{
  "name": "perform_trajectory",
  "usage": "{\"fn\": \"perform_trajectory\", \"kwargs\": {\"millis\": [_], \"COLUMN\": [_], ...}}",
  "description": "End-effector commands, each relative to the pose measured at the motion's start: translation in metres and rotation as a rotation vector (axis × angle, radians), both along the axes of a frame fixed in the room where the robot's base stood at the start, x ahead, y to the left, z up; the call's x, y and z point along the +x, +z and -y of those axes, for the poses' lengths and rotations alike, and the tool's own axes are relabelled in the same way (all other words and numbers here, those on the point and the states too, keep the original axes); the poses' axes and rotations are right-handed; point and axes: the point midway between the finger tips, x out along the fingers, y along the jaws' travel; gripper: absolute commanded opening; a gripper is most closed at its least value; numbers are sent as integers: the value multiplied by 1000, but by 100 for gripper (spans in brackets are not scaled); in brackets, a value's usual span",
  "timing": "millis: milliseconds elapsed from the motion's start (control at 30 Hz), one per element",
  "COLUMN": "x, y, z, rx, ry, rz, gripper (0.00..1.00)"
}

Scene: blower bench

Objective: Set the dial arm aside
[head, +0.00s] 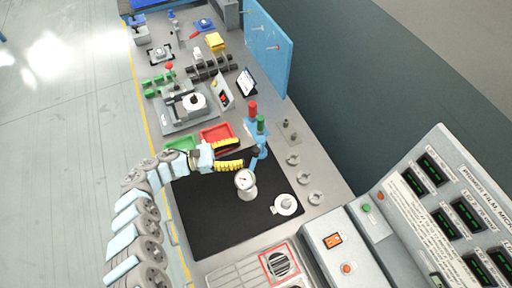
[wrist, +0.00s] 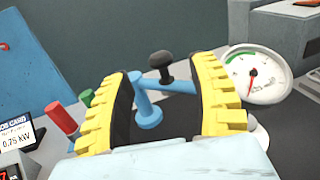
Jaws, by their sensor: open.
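The dial arm shows in the wrist view as a blue post (wrist: 147,105) with a blue bar and a black knob (wrist: 161,62). A white dial gauge (wrist: 255,75) sits at its right, and a yellow finger hides part of the bar. In the head view the blue post (head: 259,151) stands at the mat's far edge, with the dial (head: 245,180) nearer. My gripper (head: 236,154) is open, its yellow-padded fingers pointing at the post. In the wrist view the post appears between the fingers of my gripper (wrist: 166,72); I cannot tell whether they touch it.
A black mat (head: 208,218) covers the bench below the arm; its left part is bare. A white round part (head: 285,204) sits on its right. Green (head: 181,144) and red (head: 216,136) trays lie beyond. Red (head: 252,108) and green (head: 260,124) cylinders stand close behind the post.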

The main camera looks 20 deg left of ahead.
Motion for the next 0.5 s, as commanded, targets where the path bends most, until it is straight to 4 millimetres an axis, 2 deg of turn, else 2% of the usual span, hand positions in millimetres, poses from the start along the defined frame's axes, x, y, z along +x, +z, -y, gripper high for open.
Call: {"fn": "perform_trajectory", "kwargs": {"millis": [200,500], "x": [20,34], "y": [1,0], "z": [30,49], "rx": [-1,1], "ry": [-2,1], "rz": [3,2], "gripper": [60,60]}}
